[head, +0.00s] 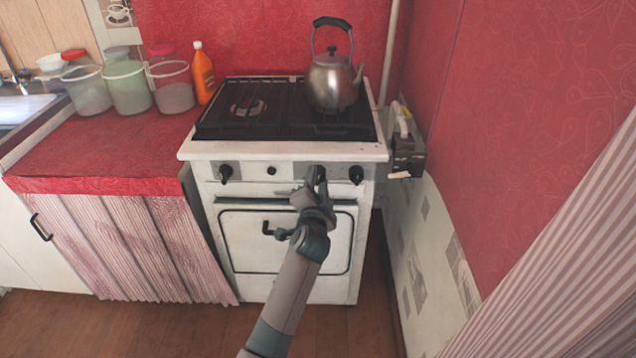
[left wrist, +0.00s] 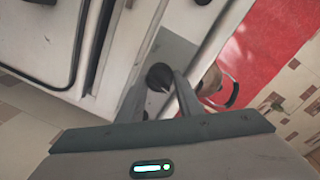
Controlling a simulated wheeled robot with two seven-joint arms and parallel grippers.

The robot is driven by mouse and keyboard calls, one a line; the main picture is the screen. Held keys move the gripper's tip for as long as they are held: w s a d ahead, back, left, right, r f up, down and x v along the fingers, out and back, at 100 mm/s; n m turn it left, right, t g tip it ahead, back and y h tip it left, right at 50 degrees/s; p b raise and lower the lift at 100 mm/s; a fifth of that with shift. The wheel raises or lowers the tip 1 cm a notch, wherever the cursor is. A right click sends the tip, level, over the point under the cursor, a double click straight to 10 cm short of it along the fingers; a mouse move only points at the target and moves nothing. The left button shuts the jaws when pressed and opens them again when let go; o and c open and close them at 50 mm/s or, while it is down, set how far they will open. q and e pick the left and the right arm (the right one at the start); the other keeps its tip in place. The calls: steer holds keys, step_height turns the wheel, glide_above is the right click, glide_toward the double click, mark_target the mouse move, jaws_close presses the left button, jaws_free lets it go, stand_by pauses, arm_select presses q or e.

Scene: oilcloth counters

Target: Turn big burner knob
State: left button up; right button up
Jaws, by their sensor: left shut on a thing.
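The white stove (head: 285,240) has a front panel with dark knobs. My left gripper (head: 314,184) reaches up to this panel and is shut on a dark knob right of the middle, which it mostly covers in the head view. In the left wrist view the held knob (left wrist: 160,77) is round and black, between the two fingers of my left gripper (left wrist: 162,84). Other knobs show at the far left (head: 226,173) and far right (head: 356,175) of the panel, with a small one (head: 271,170) between. My right gripper is not in view.
A metal kettle (head: 332,82) stands on the right rear of the black hob. The red counter (head: 95,155) at the left holds jars and an orange bottle (head: 203,75). A red wall closes the right side.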

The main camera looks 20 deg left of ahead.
arm_select(q)
steer(key=shift+f+n, duration=0.15)
steer(key=shift+n, duration=0.85)
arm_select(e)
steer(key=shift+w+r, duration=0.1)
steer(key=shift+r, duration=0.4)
arm_select(q)
steer(key=o, duration=1)
steer(key=shift+o, duration=0.2)
